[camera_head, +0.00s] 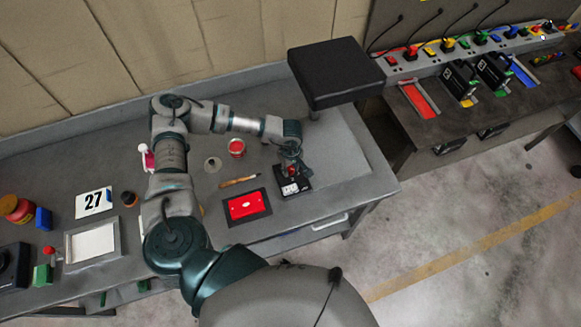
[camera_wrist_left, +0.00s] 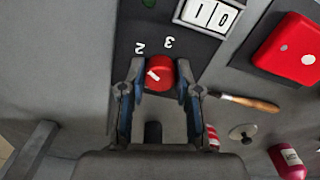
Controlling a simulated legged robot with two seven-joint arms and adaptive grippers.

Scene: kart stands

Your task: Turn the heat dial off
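The red heat dial (camera_wrist_left: 160,73) has a white pointer line and sits on a dark panel (camera_wrist_left: 190,45) with the numbers 2 and 3 printed above it. A white display beside it reads 10. In the head view the dial (camera_head: 292,170) is partly covered by my wrist, on a small dark unit (camera_head: 295,187). My left gripper (camera_wrist_left: 160,70) has its two fingertips on either side of the dial, very close to it. I cannot tell whether they press on it. The left gripper also shows in the head view (camera_head: 293,163). My right gripper is out of view.
A red box (camera_head: 246,206) on a dark mat, a wooden-handled tool (camera_head: 239,182), a red can (camera_head: 237,148) and a round metal lid (camera_head: 212,165) lie close by on the grey bench. A black raised block (camera_head: 335,72) stands behind. The bench right of the unit is clear.

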